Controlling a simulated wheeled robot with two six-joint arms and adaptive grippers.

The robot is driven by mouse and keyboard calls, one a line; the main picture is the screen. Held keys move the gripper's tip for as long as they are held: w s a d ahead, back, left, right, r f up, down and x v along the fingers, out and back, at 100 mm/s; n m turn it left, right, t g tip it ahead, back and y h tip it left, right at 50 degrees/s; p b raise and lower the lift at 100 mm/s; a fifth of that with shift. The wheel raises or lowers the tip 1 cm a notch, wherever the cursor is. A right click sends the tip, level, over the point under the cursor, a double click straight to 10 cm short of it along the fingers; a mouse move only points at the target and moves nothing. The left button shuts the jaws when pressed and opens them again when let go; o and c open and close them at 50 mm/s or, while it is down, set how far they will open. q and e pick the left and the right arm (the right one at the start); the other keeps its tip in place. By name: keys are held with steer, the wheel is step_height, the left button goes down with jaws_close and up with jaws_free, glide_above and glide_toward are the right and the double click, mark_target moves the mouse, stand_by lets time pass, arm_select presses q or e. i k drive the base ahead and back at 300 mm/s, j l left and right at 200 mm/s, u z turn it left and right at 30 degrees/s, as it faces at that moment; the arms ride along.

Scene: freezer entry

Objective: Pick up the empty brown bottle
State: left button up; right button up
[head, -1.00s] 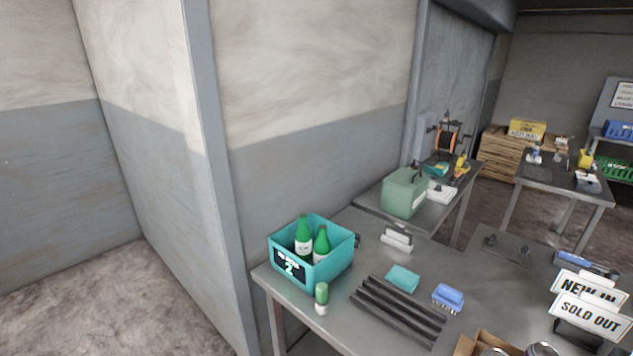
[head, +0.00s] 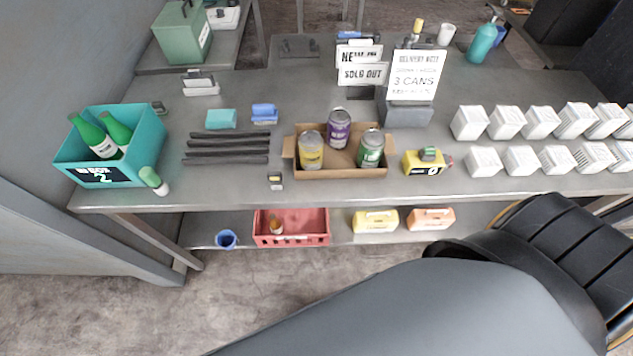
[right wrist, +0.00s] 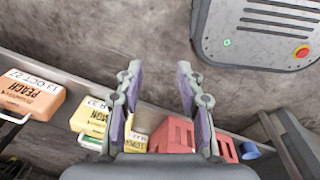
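A small brown thing (head: 276,227), perhaps the top of a bottle, shows inside a red crate (head: 313,240) on the shelf under the table. Its lower part is hidden by the crate, and I cannot tell if it is empty. In the right wrist view the red crate (right wrist: 172,137) is partly hidden behind my right gripper (right wrist: 159,68). The gripper's fingers are spread wide with nothing between them. In that view the gripper appears apart from the crate. My left gripper is not in view.
Beside the crate are a blue cup (head: 226,239), a yellow box (head: 375,220) and an orange box (head: 431,219). The tabletop (head: 230,190) above carries a teal crate (head: 70,163) of green bottles, a cardboard tray (head: 340,176) of cans and several white cartons.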

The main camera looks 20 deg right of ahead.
mark_target(275, 224)
steer(key=z, duration=0.15)
steer(key=i+j+z, duration=0.15)
steer(key=j, duration=0.25)
steer(key=i+j+z, duration=0.2)
steer(key=j, duration=0.25)
steer(key=j+z, duration=0.15)
steer(key=j, duration=0.25)
steer(key=j+z, duration=0.15)
steer(key=j, duration=0.3)
steer(key=i, duration=0.05)
